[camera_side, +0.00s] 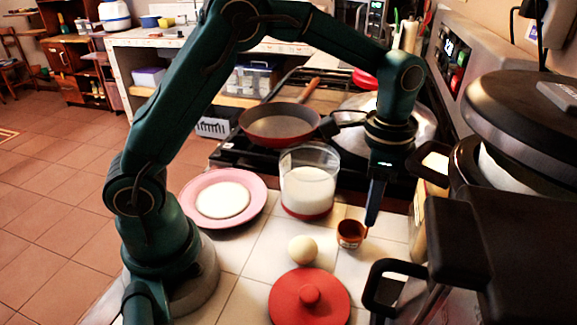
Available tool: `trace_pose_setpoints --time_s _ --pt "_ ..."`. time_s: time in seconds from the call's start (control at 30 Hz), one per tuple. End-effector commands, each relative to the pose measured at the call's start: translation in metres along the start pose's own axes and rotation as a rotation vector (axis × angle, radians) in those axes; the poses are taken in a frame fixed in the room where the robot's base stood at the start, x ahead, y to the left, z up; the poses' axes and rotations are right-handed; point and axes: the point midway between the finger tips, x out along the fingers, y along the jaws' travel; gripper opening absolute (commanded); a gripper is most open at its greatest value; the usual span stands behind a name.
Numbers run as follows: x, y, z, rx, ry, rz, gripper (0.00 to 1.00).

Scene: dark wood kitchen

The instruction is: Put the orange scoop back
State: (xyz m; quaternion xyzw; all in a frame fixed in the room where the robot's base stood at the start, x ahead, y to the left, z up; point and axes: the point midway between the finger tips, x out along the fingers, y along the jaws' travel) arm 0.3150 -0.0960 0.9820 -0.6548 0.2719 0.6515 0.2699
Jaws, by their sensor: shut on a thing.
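The small orange scoop (349,234) is at the counter's right, its open cup facing up. My gripper (371,218) points down at the scoop's right side and is shut on its thin handle. I cannot tell whether the scoop touches the counter or hangs just above it. A clear container (308,186) with white contents and a red base stands open, behind and left of the scoop. A red round lid (310,298) with a knob lies on the counter in front.
A pale round ball or egg (302,249) sits between container and lid. A pink plate (258,196) holding a white disc is at left. A pan (280,124) rests on the stove behind. Dark appliances (520,210) with handles crowd the right.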

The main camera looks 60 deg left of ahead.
Motion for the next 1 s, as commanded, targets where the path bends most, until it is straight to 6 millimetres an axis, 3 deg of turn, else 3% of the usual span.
trace_pose_setpoints --time_s 0.1,0.47,0.5,0.57,0.6,1.0 --pt "0.0101 0.0003 0.0005 0.0 -0.001 0.001 0.0" --pt "0.0134 0.0 0.0001 0.0 0.001 0.0 0.0" --pt "0.0141 0.0 0.0002 0.0 0.0 0.0 0.26" --pt "0.0138 0.0 0.0001 0.0 0.001 0.0 0.49" --pt "0.0137 0.0 0.0001 0.0 0.001 0.0 0.52" --pt "0.0062 -0.0004 -0.0004 0.0 0.003 -0.002 0.52"
